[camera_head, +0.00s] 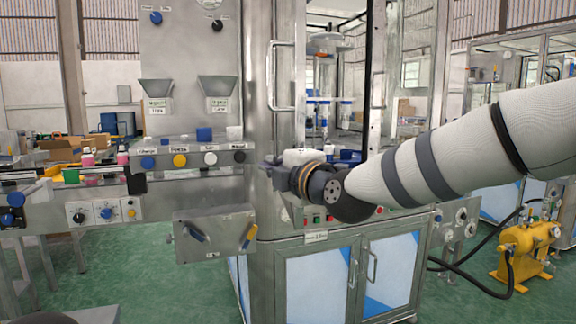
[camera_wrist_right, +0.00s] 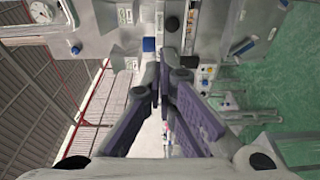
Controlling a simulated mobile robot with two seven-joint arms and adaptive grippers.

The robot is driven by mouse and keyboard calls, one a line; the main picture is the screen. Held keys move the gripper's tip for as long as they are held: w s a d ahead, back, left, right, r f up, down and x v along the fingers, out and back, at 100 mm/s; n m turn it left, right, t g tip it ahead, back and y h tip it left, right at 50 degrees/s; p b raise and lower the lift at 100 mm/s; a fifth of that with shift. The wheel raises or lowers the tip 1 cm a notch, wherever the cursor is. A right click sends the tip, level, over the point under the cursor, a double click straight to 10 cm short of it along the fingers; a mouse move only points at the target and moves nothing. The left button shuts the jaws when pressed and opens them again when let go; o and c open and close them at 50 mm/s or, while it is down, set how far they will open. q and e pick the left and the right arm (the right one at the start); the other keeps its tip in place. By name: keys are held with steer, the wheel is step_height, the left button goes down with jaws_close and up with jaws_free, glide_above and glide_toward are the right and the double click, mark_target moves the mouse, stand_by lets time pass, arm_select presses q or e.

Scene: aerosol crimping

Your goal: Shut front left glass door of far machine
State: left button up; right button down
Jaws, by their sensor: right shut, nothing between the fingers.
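The machine (camera_head: 262,215) stands at the centre of the head view, with a tall upper bay above a lower cabinet. A long metal door handle (camera_head: 272,75) runs upright on its left side, beside the open-looking bay. I cannot tell the door's exact angle. My right gripper (camera_head: 271,173) is below that handle, in front of the machine and apart from the handle. Its dark fingers (camera_wrist_right: 166,75) are shut and empty in the right wrist view. My right arm hides part of the bay and its lower edge. My left gripper is not in view.
A control panel with knobs (camera_head: 180,160) and a metal box (camera_head: 215,234) lie left of the gripper. Lower cabinet doors (camera_head: 318,280) are closed. A yellow compressor (camera_head: 530,250) with black hoses stands on the green floor at right.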

steer(key=w+d, duration=0.2)
steer(key=d, duration=0.1)
steer(key=shift+w, duration=0.35)
